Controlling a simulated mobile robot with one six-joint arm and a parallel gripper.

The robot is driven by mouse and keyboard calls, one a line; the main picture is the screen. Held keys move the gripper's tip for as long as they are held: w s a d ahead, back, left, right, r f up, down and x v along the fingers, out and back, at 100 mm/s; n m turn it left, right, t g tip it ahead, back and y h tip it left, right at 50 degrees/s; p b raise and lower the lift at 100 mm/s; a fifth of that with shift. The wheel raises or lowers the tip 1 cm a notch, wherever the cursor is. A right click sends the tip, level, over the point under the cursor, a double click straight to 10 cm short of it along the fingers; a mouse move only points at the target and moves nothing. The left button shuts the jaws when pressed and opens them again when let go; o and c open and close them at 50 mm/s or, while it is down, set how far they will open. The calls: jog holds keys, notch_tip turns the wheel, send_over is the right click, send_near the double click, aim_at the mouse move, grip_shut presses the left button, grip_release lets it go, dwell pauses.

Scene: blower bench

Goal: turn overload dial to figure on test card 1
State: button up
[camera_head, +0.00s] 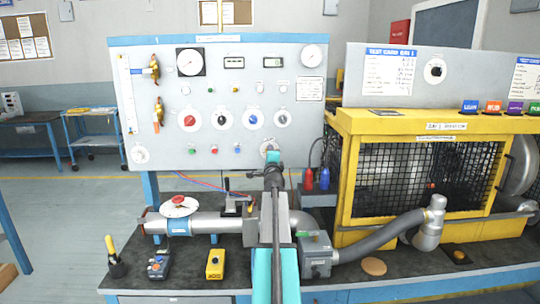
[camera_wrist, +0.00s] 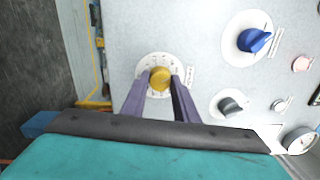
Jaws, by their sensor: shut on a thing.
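A small yellow dial knob (camera_wrist: 160,79) sits on a round white scale plate with dark marks, on the grey panel. My gripper (camera_wrist: 160,84) is shut on this knob, with one finger on each side. In the head view my gripper (camera_head: 272,157) is at the lower right of the panel and hides much of the dial's plate (camera_head: 269,145). The dial's label and exact setting are too small to read. A test card (camera_head: 388,75) headed in blue is on the grey backboard at right; its figures are too small to read.
A blue knob (camera_wrist: 254,40) and a grey knob (camera_wrist: 231,105) are near the dial. A second card (camera_head: 528,77) is at far right. Pipework (camera_head: 205,223) lies on the bench below, and a yellow mesh cage (camera_head: 425,180) stands to the right.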

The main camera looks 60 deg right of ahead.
jog(key=shift+s, duration=0.1)
jog(key=o, duration=1.1)
jog(key=shift+c, duration=0.2)
jog(key=v, duration=1.3)
jog(key=shift+s+a+b, duration=0.15)
jog(key=shift+a+b, duration=0.15)
jog(key=shift+b, duration=0.05)
jog(key=shift+s, duration=0.1)
